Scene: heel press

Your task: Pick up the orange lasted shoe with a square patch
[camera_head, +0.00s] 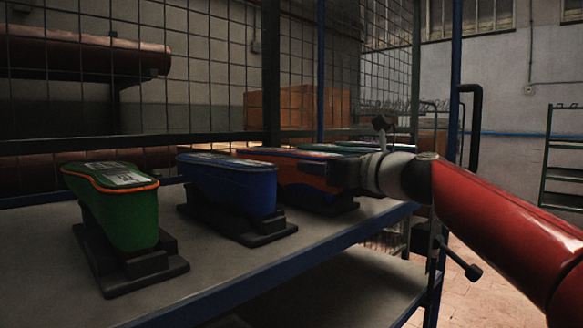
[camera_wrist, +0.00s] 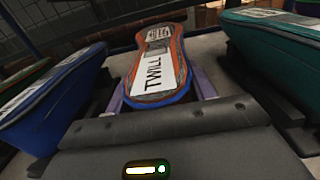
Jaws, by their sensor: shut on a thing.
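The orange lasted shoe (camera_head: 302,178) stands in the row on the shelf, on a dark base, partly hidden by my gripper. In the wrist view the orange shoe (camera_wrist: 160,58) fills the middle, with a blue rim and white labels on top, one reading "TWILL". My gripper (camera_head: 345,176) comes in from the right at its near end. In the wrist view its fingers (camera_wrist: 160,88) lie along both sides of the shoe, shut on it. I cannot tell a square patch on its sides, or any gap below it.
A blue shoe (camera_head: 228,185) and a green shoe (camera_head: 125,207) stand to the left on dark bases. A teal shoe (camera_wrist: 275,38) is close on the right in the wrist view. The grey shelf (camera_head: 240,265) has a blue front edge; wire mesh (camera_head: 200,60) closes the back.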

